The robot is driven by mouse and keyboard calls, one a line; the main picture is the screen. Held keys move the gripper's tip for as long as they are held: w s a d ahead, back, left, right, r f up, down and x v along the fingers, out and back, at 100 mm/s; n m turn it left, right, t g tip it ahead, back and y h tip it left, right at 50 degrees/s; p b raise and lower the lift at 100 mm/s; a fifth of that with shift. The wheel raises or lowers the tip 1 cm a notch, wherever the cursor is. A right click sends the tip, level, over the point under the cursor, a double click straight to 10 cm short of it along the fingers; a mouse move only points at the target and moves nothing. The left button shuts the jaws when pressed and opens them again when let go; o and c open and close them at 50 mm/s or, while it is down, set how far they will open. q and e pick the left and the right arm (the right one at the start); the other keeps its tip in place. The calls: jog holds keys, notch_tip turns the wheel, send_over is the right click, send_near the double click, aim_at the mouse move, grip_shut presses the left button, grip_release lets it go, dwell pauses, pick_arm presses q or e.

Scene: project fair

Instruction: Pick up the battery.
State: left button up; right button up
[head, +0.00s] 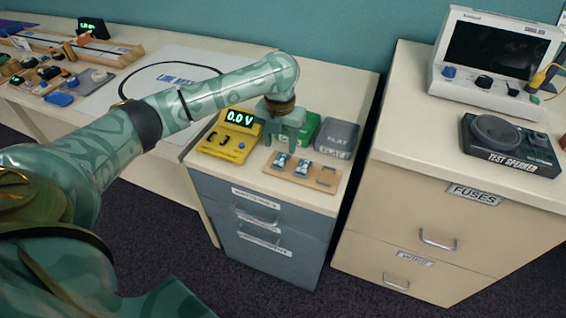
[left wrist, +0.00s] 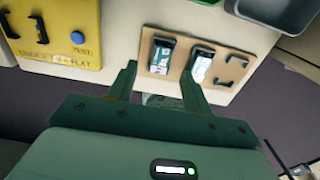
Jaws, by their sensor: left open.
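The left battery (head: 281,160) and the middle battery (head: 302,168) are close together; the right slot looks empty. In the left wrist view the left battery (left wrist: 161,55) and the middle battery (left wrist: 201,66) show on the holder (left wrist: 222,82). My left gripper (head: 283,142) hangs over the cabinet just behind the holder in the head view. Its fingers (left wrist: 159,70) are apart and empty, with the left battery beyond the gap between them. My right gripper is not in view.
A yellow meter (head: 228,138) reading 0.0 V stands left of the holder. A green box (head: 309,130) and a grey bin (head: 338,137) stand behind it. A taller cabinet (head: 455,180) on the right carries a test speaker (head: 510,150) and a screen unit (head: 497,60).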

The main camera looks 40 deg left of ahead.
aim_at(281, 158)
pick_arm(q)
notch_tip(281, 158, down, 5)
jog(key=b, duration=0.3)
jog(key=shift+f, duration=0.2)
jog(key=shift+d+r, duration=0.1)
jog(key=shift+r, duration=0.2)
jog(key=c, duration=1.1)
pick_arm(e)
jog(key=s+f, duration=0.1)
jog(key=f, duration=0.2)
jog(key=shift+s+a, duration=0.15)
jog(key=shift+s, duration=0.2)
pick_arm(q)
jog(key=shift+o, duration=0.2)
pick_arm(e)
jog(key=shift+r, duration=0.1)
